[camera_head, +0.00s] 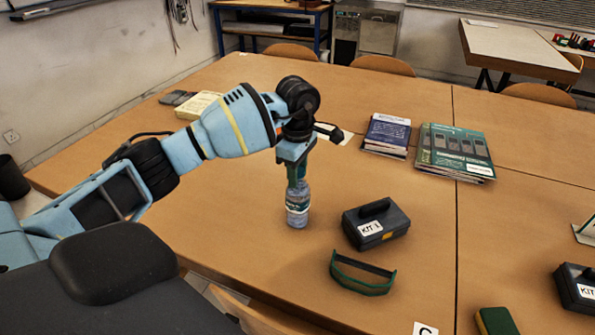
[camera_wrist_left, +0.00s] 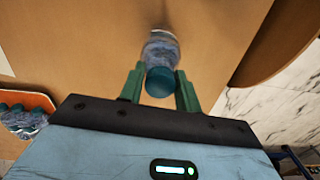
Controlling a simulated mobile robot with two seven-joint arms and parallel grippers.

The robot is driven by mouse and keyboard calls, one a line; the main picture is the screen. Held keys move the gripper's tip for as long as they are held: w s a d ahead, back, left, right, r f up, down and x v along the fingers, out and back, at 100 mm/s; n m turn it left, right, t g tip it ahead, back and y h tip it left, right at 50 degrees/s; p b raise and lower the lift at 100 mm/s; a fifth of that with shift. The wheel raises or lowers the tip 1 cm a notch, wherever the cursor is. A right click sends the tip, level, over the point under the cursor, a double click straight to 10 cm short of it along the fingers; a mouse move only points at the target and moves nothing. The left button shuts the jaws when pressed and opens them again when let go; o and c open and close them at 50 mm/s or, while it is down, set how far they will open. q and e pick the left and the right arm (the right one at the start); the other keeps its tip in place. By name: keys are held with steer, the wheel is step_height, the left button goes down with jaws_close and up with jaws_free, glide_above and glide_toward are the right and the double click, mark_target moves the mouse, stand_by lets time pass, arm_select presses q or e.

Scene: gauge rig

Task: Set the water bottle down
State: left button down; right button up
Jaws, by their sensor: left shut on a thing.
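The water bottle (camera_head: 297,207) is clear with a pale label and stands upright at the table's middle left. Its base appears at or very near the tabletop; I cannot tell whether it touches. My left gripper (camera_head: 297,178) comes from above and is shut on the bottle's upper part, hiding the cap in the head view. In the left wrist view the bottle's teal cap (camera_wrist_left: 160,82) sits between the green fingers of my left gripper (camera_wrist_left: 160,88), with the clear body beyond it. My right gripper is in neither view.
A dark case labelled KIT (camera_head: 376,224) stands just right of the bottle, with a green-framed visor (camera_head: 362,274) in front of it. Books (camera_head: 386,134) and a stack of green booklets (camera_head: 455,152) lie farther back. Bare tabletop (camera_head: 250,215) lies left of the bottle.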

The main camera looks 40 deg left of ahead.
arm_select(q)
steer(key=c, duration=1)
jaws_free()
steer(key=shift+o, duration=0.2)
step_height(320, 180, up, 12)
